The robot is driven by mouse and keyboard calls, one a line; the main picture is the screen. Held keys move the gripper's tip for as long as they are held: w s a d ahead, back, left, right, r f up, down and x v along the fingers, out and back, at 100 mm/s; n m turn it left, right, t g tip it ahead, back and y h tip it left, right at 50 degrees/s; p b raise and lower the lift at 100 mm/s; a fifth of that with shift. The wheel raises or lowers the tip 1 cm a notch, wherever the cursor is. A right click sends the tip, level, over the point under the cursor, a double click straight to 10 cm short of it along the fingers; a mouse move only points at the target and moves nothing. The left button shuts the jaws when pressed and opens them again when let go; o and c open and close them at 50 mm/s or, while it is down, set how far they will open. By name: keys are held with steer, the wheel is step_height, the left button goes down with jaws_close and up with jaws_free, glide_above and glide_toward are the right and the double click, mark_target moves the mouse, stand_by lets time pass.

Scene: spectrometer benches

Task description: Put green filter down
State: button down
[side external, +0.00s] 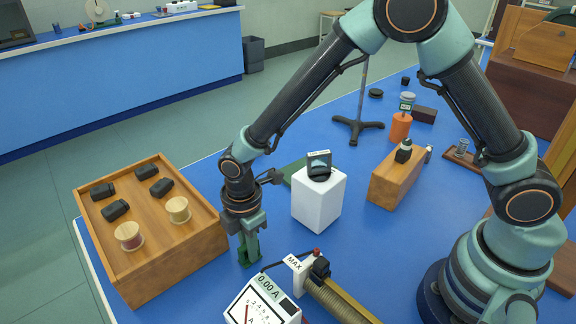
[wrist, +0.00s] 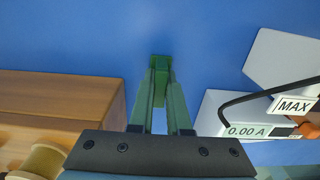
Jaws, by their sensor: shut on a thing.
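My gripper (side external: 247,240) points down over the blue bench, between the wooden box and the ammeter. It is shut on the green filter (side external: 248,254), a small dark green piece low between the fingertips. In the wrist view the filter (wrist: 160,63) shows at the tips of my gripper (wrist: 160,82), with plain blue bench around it. The fingers hide part of the filter. I cannot tell whether its lower edge touches the bench.
The wooden box (side external: 165,263) with black pieces and spools stands close at left. The ammeter (side external: 262,303) and the MAX-labelled apparatus (side external: 297,264) are close at right. A white block (side external: 318,203) holding a dark device (side external: 319,165) stands behind. Bare blue bench lies between them.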

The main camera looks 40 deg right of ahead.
steer(key=shift+f, duration=0.2)
steer(key=c, duration=0.9)
jaws_free()
steer(key=shift+r, duration=0.1)
step_height(320, 180, up, 12)
steer(key=s+d+r+m+t, duration=0.2)
steer(key=d+r+m, duration=0.2)
steer(key=d+m, duration=0.2)
steer(key=s+d+r+m+t, duration=0.1)
steer(key=s+d+r+m, duration=0.2)
steer(key=d+m, duration=0.3)
steer(key=s+d+r+m+t, duration=0.2)
steer(key=d+r+m, duration=0.3)
steer(key=d, duration=0.4)
steer(key=shift+s+d+m+t, duration=0.25)
steer(key=shift+d+m+t, duration=0.05)
steer(key=shift+m, duration=0.2)
steer(key=shift+r, duration=0.1)
